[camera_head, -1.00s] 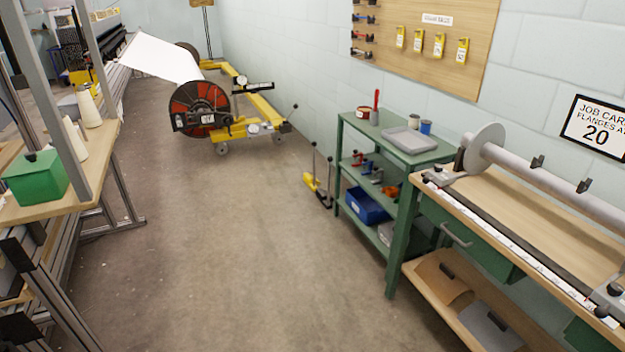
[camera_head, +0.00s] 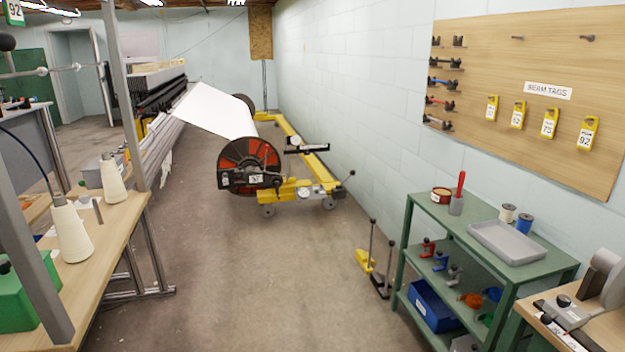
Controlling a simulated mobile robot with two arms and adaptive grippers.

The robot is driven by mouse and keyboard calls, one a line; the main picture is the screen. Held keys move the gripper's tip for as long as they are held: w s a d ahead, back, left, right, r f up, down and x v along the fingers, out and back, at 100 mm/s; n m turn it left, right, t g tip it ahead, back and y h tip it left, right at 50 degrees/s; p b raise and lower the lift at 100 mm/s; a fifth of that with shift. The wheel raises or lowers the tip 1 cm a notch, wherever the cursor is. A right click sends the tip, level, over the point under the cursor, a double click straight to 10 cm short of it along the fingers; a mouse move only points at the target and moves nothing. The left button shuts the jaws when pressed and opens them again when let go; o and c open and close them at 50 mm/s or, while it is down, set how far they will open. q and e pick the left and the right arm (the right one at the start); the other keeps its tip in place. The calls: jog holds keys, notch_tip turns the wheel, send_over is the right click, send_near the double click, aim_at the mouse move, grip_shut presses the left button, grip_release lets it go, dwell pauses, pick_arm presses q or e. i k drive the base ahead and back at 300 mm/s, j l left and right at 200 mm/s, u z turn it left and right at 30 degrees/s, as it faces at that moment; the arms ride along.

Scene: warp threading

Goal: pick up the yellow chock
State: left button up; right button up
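A yellow chock (camera_head: 365,261) sits on the concrete floor beside the left end of the green shelf unit, near the wall. An upright thin handle rises next to it, and a dark chock (camera_head: 381,284) with a similar handle stands just in front of it. Neither of my grippers shows in this view, so their state cannot be seen.
The green shelf unit (camera_head: 408,240) stands right of the chocks. A yellow beam trolley (camera_head: 290,190) with a red-and-black beam end is farther back. A wooden table (camera_head: 112,222) with cones stands at the left. The floor between is clear.

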aim_at(365, 258)
jog(key=i+j, duration=0.1)
jog(key=i, duration=2.4)
jog(key=l+z, duration=0.05)
jog(key=l, duration=0.05)
